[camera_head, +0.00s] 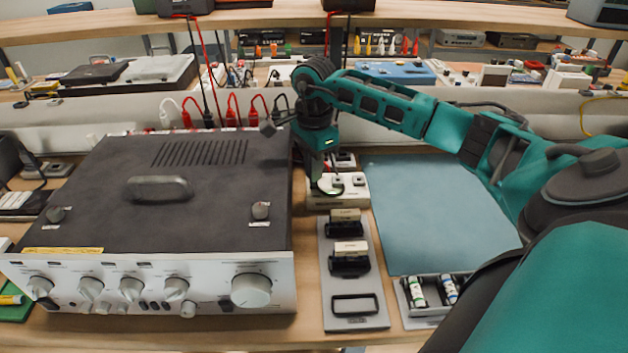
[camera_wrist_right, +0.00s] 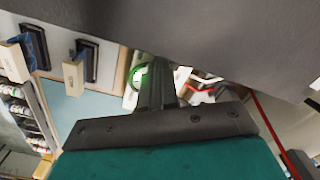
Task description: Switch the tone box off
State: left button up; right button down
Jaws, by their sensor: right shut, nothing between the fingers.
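A small beige box with switches, which looks like the tone box (camera_head: 352,192), stands right of the big amplifier in the head view. My right gripper (camera_head: 327,184) points down over its left part, shut and empty, and hides some of it. I cannot tell whether the fingertips touch it. In the wrist view, the shut fingers (camera_wrist_right: 160,88) reach to the pale box (camera_wrist_right: 130,98), beside a round part with a green glow (camera_wrist_right: 139,73). The position of its switch is not clear. My left gripper is not in view.
The amplifier (camera_head: 205,190) stands close to the left of my right gripper. A grey plate with black holders (camera_head: 352,275) lies in front of the box. A blue mat (camera_head: 435,210) lies to the right, with a battery tray (camera_head: 435,297) near its front. Red and black cables hang behind.

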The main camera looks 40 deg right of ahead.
aim_at(314, 185)
jog(key=shift+f+b, duration=0.45)
jog(key=shift+f, duration=0.15)
dwell(0.6)
jog(key=shift+s+f+b, duration=0.1)
jog(key=shift+f+b, duration=0.2)
jog(key=shift+f, duration=0.15)
jog(key=shift+r+p, duration=2.7)
jog(key=shift+r, duration=0.9)
jog(key=shift+f, duration=0.1)
